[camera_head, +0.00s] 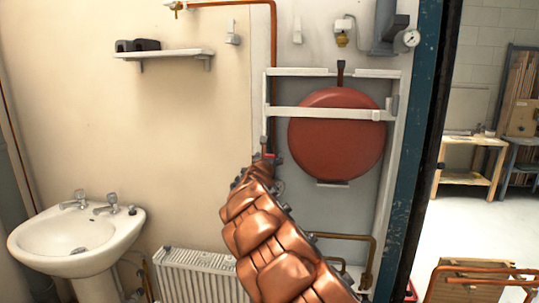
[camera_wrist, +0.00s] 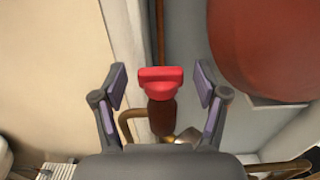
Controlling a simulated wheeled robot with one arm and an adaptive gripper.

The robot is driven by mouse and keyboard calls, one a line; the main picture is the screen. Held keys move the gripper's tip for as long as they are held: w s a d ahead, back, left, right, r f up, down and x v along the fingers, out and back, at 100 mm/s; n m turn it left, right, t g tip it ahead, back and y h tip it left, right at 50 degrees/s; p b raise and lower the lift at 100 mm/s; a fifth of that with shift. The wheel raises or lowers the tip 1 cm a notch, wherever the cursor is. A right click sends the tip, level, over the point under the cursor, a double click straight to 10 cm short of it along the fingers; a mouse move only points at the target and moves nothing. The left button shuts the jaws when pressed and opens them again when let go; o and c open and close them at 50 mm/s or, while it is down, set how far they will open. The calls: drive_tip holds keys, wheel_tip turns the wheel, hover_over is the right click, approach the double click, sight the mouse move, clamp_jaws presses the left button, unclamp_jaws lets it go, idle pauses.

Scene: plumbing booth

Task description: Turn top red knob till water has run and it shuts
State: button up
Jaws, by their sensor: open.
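A red knob (camera_wrist: 161,77) sits on top of a brownish stem with brass pipe beside it, in the middle of the wrist view. My gripper (camera_wrist: 160,84) is open, with one finger to the left of the knob and one to the right. Clear gaps show between the fingers and the knob. In the head view only a small red bit of the knob (camera_head: 277,156) shows beyond my copper-coloured arm, beside the frame of the red tank. The arm hides much of the gripper and the valve there. I see no running water.
A round red tank (camera_head: 337,135) hangs in a white frame (camera_head: 325,113) close to the right of the knob. A white sink (camera_head: 75,235) stands at the left, and a radiator (camera_head: 197,274) is low on the wall. A shelf (camera_head: 164,54) is above.

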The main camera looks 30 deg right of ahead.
drive_tip(key=shift+w+d+r, duration=0.1)
drive_tip(key=shift+w+d, duration=0.25)
drive_tip(key=shift+w, duration=0.05)
drive_tip(key=c, duration=1.2)
